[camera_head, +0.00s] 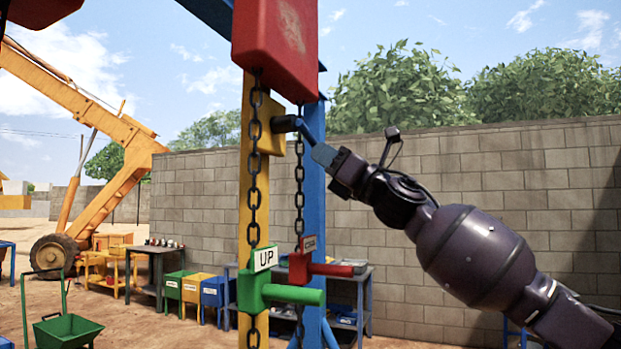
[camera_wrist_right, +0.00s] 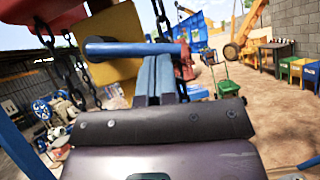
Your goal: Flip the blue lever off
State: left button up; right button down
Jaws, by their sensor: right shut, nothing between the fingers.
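The blue lever (camera_head: 285,123) sticks out from a yellow box (camera_head: 264,139) on the yellow post, below the red block. In the right wrist view the lever (camera_wrist_right: 130,48) is a blue bar lying across the picture in front of the yellow box (camera_wrist_right: 112,62). My right gripper (camera_head: 322,153) comes in from the right and is shut and empty. In the right wrist view its fingertips (camera_wrist_right: 161,62) are at the bar's right part; I cannot tell whether they touch it. My left gripper is not in view.
Chains (camera_head: 254,170) hang beside the lever. Lower down are a green lever (camera_head: 290,294) with an UP sign and a red lever (camera_head: 330,269). The blue post (camera_head: 313,200) stands close behind. A block wall (camera_head: 480,170) runs behind; coloured bins (camera_head: 197,291) stand left.

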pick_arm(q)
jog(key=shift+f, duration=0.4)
pick_arm(e)
jog(key=shift+w+d+r+n+g+y, duration=0.1)
jog(key=shift+w+r+n+g+y, duration=0.15)
jog(key=shift+r+n, duration=0.2)
jog(key=shift+w+r+n+g+y, duration=0.15)
jog(key=shift+r+n+g, duration=0.2)
jog(key=shift+r, duration=0.2)
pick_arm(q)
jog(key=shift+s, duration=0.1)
pick_arm(e)
jog(key=shift+w, duration=0.1)
